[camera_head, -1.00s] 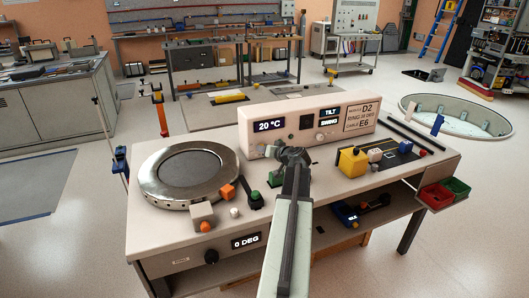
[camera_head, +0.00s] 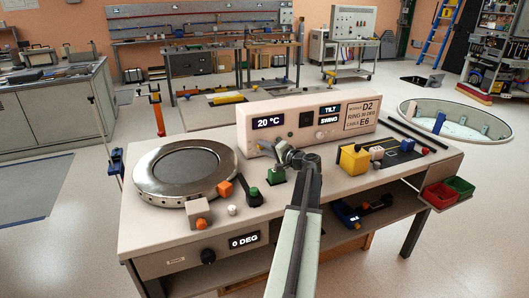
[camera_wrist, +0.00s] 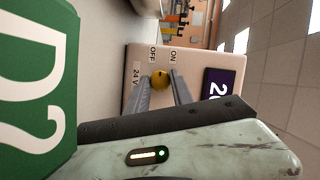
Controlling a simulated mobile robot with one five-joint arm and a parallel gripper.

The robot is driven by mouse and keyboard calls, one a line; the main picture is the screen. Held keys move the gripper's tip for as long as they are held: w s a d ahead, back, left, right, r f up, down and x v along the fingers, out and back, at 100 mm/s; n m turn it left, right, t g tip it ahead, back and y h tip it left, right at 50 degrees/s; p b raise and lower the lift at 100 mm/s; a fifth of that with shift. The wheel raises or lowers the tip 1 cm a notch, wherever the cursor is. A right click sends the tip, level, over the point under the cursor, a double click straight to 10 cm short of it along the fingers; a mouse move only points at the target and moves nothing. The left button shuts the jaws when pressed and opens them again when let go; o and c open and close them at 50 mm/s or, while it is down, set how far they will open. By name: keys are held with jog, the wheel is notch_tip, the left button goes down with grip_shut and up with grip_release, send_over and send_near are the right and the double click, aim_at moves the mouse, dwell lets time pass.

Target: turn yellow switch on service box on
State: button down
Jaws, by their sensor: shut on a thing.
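The service box (camera_head: 345,121) is a long cream panel at the back of the bench, with a "20 °C" display. Its left end also fills the middle of the wrist view (camera_wrist: 139,63). The round yellow switch (camera_wrist: 160,78) sits on the box face below the OFF and ON labels, beside "24 V". My gripper (camera_wrist: 161,92) has a grey finger on each side of the switch and is shut on it. In the head view my gripper (camera_head: 266,146) reaches the left front of the box and hides the switch. I cannot tell the switch's exact setting.
A round metal turntable (camera_head: 183,174) stands at the bench's left. A green block (camera_head: 277,177) is just below my gripper; a large green "D2" surface (camera_wrist: 35,85) is close in the wrist view. A yellow block (camera_head: 353,160) stands to the right.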

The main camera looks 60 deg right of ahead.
jog(key=shift+w+m, duration=0.1)
jog(key=shift+m, duration=0.2)
dwell(0.4)
jog(key=c, duration=1.1)
grip_release()
jog(key=v, duration=0.7)
jog(key=shift+s+a+f, duration=0.1)
jog(key=shift+s, duration=0.3)
